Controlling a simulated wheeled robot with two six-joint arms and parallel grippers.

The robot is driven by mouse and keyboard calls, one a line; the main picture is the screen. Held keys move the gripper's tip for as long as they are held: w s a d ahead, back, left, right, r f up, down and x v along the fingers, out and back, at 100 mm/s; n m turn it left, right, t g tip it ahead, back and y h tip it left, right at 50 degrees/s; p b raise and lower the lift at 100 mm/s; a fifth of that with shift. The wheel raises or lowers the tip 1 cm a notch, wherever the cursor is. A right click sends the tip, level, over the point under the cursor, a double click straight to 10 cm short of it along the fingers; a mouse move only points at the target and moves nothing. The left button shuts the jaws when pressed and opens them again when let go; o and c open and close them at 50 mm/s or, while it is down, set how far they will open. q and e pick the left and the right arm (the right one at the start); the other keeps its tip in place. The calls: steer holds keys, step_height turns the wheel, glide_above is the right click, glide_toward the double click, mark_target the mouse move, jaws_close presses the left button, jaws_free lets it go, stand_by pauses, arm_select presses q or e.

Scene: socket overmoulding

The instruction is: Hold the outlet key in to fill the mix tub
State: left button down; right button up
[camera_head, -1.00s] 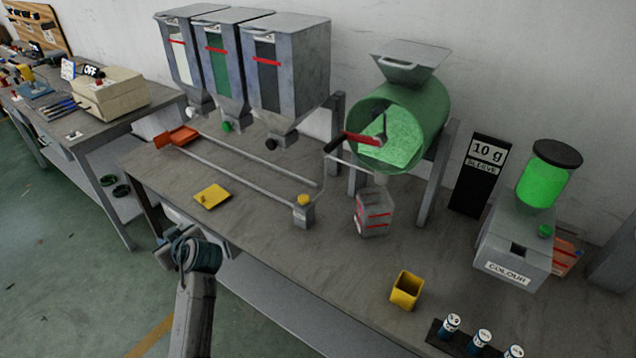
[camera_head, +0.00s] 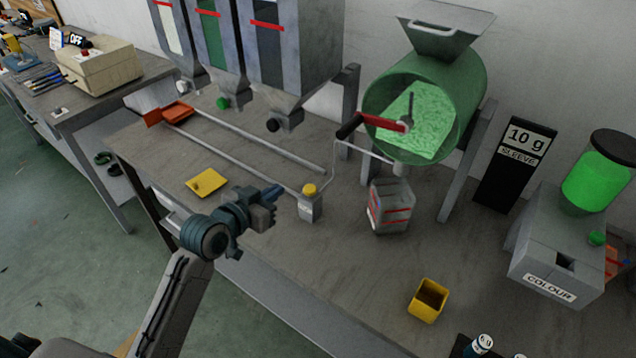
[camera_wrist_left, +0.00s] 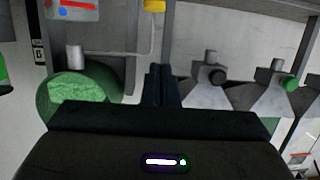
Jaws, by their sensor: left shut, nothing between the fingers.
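The outlet key looks to be the yellow cap (camera_head: 310,189) on a small grey post (camera_head: 310,208), with a thin bent rod running from it toward the green drum (camera_head: 472,80). A yellow piece also shows at the top of the left wrist view (camera_wrist_left: 154,6). The mix tub (camera_head: 389,207), a clear-grey vessel with red lines, stands under the drum's spout; I cannot make out its fill. My left gripper (camera_head: 276,192) is shut and empty, just left of the yellow cap and apart from it. Its closed fingers (camera_wrist_left: 161,85) show in the wrist view. My right gripper is out of view.
Several hoppers (camera_head: 292,50) stand behind two rails (camera_head: 250,142) with an orange scoop (camera_head: 178,112). A yellow plate (camera_head: 206,182) lies left, a yellow cup (camera_head: 428,300) at front right. A black sleeve sign (camera_head: 515,165) and the colour unit (camera_head: 560,250) stand right.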

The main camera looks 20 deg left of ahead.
arm_select(q)
steer(key=shift+s+d+r+h, duration=0.1)
steer(key=shift+d+r+h, duration=0.2)
steer(key=shift+d, duration=0.1)
steer(key=p, duration=0.3)
glide_above(310, 190)
steer(key=s+a, duration=0.1)
step_height(310, 190, down, 2)
steer(key=shift+s+f, duration=0.1)
steer(key=shift+f, duration=0.05)
step_height(310, 190, down, 3)
steer(key=shift+s+a, duration=0.1)
steer(key=shift+f+p, duration=0.35)
steer(key=shift+f, duration=0.3)
